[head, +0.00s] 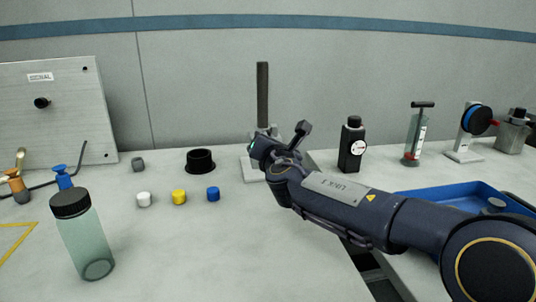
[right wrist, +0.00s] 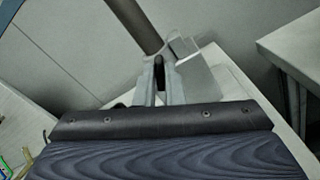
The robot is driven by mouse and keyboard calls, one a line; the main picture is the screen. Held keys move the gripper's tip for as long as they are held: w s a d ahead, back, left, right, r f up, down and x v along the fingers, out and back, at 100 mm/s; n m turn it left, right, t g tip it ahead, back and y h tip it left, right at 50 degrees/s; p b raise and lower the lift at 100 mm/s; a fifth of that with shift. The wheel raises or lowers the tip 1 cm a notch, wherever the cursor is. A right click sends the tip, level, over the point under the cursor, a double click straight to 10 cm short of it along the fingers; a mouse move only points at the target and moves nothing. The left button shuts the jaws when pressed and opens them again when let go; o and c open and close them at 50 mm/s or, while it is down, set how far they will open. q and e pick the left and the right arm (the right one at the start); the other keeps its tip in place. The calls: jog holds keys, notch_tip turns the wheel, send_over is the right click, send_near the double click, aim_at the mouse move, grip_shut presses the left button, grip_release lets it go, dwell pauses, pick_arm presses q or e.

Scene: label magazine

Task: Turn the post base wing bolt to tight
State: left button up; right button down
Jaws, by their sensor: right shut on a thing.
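A dark upright post (head: 262,95) stands in a pale grey base (head: 252,175) at the middle of the table in the head view. The post (right wrist: 135,25) and its pale base block (right wrist: 205,78) also show in the right wrist view. My right gripper (right wrist: 160,85) reaches the foot of the post, and its two grey fingers are shut on a small dark piece, the wing bolt (right wrist: 159,70). Most of the bolt is hidden between the fingers, so its turn angle cannot be read. In the head view my right arm hides the bolt. My left gripper is not in view.
Left of the base lie a black ring (head: 200,161), white, yellow and blue caps (head: 213,194), and a clear bottle (head: 84,240). A black bottle (head: 352,145) and a pump (head: 416,135) stand to the right. A blue tray (head: 440,196) lies near my right arm.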

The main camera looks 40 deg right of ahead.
jog(key=shift+f+m+b, duration=0.2)
jog(key=shift+m+b, duration=2.2)
jog(key=shift+m, duration=5.1)
jog(key=shift+f+m+b, duration=0.15)
jog(key=shift+m+b, duration=2.25)
jog(key=shift+m, duration=5.1)
jog(key=c, duration=1.5)
grip_release()
